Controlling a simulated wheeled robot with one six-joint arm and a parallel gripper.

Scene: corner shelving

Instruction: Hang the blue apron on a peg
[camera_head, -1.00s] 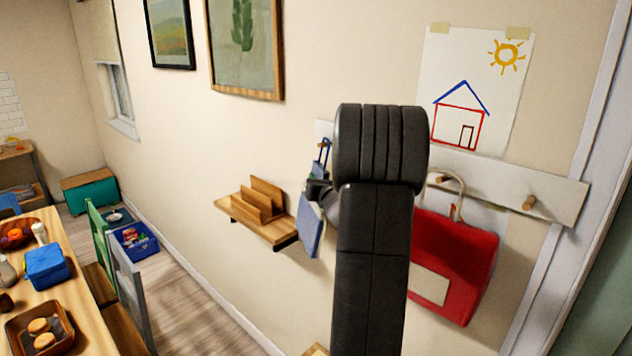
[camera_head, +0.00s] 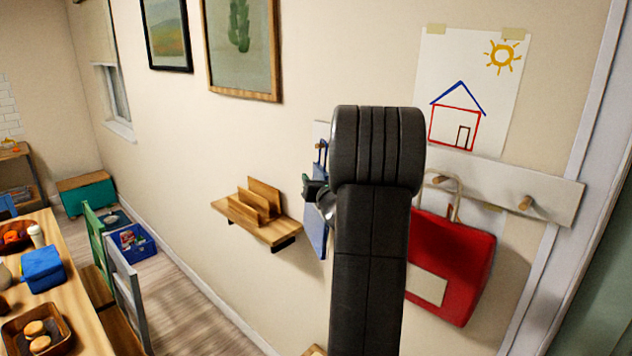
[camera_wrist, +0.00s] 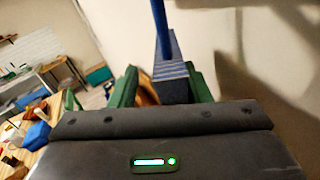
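The blue apron (camera_head: 316,235) hangs nearly upright against the wall at the left end of the white peg rail, partly behind my arm. Its strap (camera_head: 321,152) runs up to the rail. The peg there is hidden, so I cannot see how the loop sits on it. My gripper (camera_head: 312,188) is at the apron's top. In the wrist view, its green fingers (camera_wrist: 163,88) stand apart on either side of the apron's striped blue top (camera_wrist: 171,75), with a gap on the left. The gripper looks open.
A red bag (camera_head: 450,265) hangs from a peg at right; the rail's right peg (camera_head: 526,203) is bare. A wooden wall shelf (camera_head: 262,225) juts out left of the apron. A child's drawing (camera_head: 470,90) is taped above the rail. A table and chairs stand at far left.

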